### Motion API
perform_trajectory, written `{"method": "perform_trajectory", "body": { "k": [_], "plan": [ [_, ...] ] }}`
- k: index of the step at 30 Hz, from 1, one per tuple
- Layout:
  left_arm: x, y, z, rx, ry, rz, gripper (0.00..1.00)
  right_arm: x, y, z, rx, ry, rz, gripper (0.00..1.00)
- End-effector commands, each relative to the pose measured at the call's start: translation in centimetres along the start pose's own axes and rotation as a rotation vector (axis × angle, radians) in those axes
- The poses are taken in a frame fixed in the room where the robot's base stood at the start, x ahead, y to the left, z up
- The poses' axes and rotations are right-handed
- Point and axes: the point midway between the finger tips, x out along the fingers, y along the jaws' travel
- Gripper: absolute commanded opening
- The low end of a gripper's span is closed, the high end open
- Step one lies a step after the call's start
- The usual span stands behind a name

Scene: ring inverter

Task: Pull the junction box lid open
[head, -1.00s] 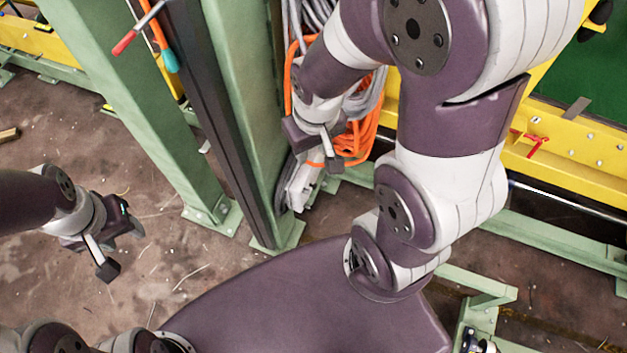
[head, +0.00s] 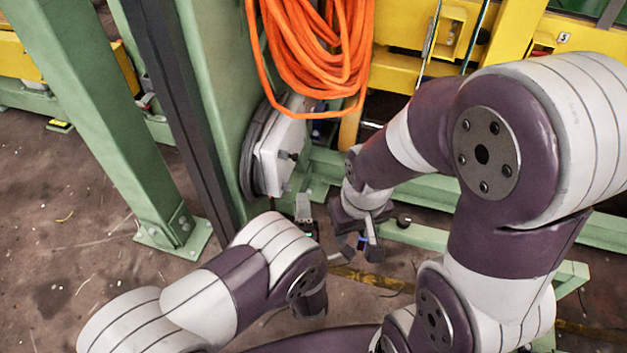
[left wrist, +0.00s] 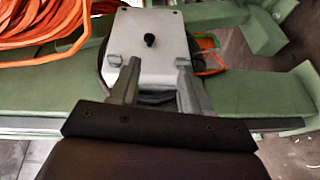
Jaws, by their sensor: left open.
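The junction box (head: 275,150) is a pale grey box with a dark round rim behind its lid, mounted low on the green post. A small black knob (head: 288,155) stands out from the lid; in the left wrist view the knob (left wrist: 150,40) is near the top middle. My left gripper (left wrist: 157,66) is open and empty, facing the lid, with its fingers to either side of the lid's lower part in that view. The knob appears beyond the fingertips, not between them. My right gripper (head: 368,235) is right of the box; its finger gap is unclear.
A coil of orange cable (head: 315,50) hangs just above the box. The green post (head: 215,90) stands at its left, and a green floor beam (head: 425,188) runs behind and right. Yellow framework (head: 400,70) is at the back. Open floor lies to the left.

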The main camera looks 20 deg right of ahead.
Motion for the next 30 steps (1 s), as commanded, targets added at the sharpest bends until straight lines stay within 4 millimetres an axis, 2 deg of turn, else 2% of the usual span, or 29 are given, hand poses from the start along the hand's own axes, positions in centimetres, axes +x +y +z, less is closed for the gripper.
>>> {"method": "perform_trajectory", "body": {
  "k": [2, 5, 15, 18, 23, 30],
  "plan": [
    [0.0, 1.1, -0.4, -0.077, 0.015, 0.056, 0.47, 0.0, 0.0, 0.0, 0.000, 0.000, 0.000, 0.37],
    [0.9, 1.1, -0.4, -0.115, 0.014, 0.062, 0.47, 0.6, 0.0, 0.1, 0.000, -0.001, 0.000, 0.37],
    [9.1, 1.1, -0.5, -0.113, 0.014, 0.060, 0.47, 4.1, 0.0, 0.5, 0.000, -0.002, 0.000, 0.37],
    [11.0, 1.4, -0.5, -0.112, 0.013, 0.059, 0.47, 4.8, 0.0, 0.6, 0.000, -0.002, 0.000, 0.37],
    [12.5, 1.8, -0.5, -0.109, 0.011, 0.059, 0.47, 5.2, 0.0, 0.7, 0.000, -0.001, 0.000, 0.37],
    [12.7, 1.9, -0.5, -0.109, 0.010, 0.057, 0.47, 5.1, 0.0, 0.6, 0.000, -0.001, 0.000, 0.37]
  ]
}}
